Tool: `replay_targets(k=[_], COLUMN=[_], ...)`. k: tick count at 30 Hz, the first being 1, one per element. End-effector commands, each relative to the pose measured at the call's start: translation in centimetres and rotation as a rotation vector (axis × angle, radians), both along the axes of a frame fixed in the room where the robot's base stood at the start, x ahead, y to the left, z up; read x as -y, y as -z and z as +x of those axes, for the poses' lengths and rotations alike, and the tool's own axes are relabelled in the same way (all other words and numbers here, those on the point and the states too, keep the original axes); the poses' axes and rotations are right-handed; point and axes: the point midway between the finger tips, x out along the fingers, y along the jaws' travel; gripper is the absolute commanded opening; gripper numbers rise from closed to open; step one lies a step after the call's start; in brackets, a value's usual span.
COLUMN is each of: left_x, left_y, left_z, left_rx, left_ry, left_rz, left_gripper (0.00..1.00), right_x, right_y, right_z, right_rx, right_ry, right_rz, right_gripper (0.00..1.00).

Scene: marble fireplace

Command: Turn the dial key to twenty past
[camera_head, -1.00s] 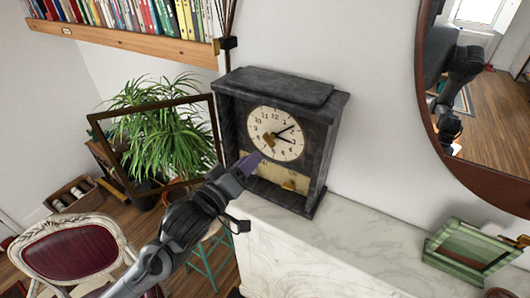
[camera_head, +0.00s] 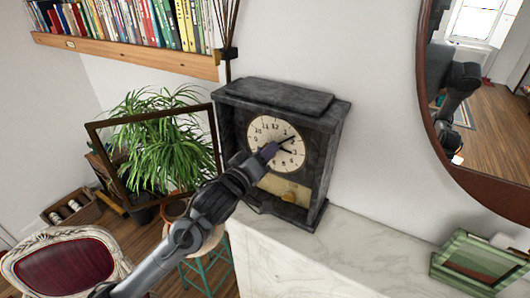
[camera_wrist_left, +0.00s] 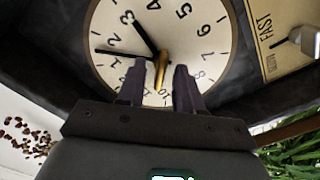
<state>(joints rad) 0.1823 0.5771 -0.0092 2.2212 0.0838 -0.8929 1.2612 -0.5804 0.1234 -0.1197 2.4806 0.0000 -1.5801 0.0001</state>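The dark stone clock (camera_head: 319,150) stands upright on the marble mantel. My left gripper (camera_head: 269,151) is at the dial's lower middle, covering the key in the head view. In the left wrist view, the brass key (camera_wrist_left: 161,66) stands at the dial (camera_wrist_left: 205,45) centre, between the two purple fingers of my gripper (camera_wrist_left: 158,82). The fingers are apart, with gaps beside the key. My right gripper is out of view.
A brass plate (camera_head: 268,184) with a small lever is below the dial; it reads FAST in the wrist view. An open framed door (camera_head: 98,150) projects left. A green glass box (camera_head: 440,258) sits right on the mantel (camera_head: 350,245). A round mirror (camera_head: 432,140) hangs right.

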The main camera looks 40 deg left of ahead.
Motion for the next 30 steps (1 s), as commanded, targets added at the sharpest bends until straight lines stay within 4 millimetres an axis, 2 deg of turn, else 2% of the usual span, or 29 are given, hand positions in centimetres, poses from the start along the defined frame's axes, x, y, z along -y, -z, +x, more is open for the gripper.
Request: replay_targets(k=[5, 12, 23, 30], left_x=[-0.01, -0.01, 0.00, 0.04], left_y=[0.01, 0.01, 0.00, -0.06], left_z=[0.00, -0.01, -0.01, 0.02], left_rx=[0.000, 0.000, -0.005, -0.025], left_ry=[0.000, 0.000, -0.001, 0.000], left_rz=[0.000, 0.000, 0.026, 0.141], left_gripper=[0.35, 0.00, 0.00, 0.00], right_x=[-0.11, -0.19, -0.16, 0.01], right_y=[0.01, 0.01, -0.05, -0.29], right_z=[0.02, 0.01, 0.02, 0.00], right_rx=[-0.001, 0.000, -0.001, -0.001], right_ry=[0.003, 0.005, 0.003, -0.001], right_rz=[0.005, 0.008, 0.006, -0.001], right_gripper=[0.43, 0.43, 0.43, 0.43])
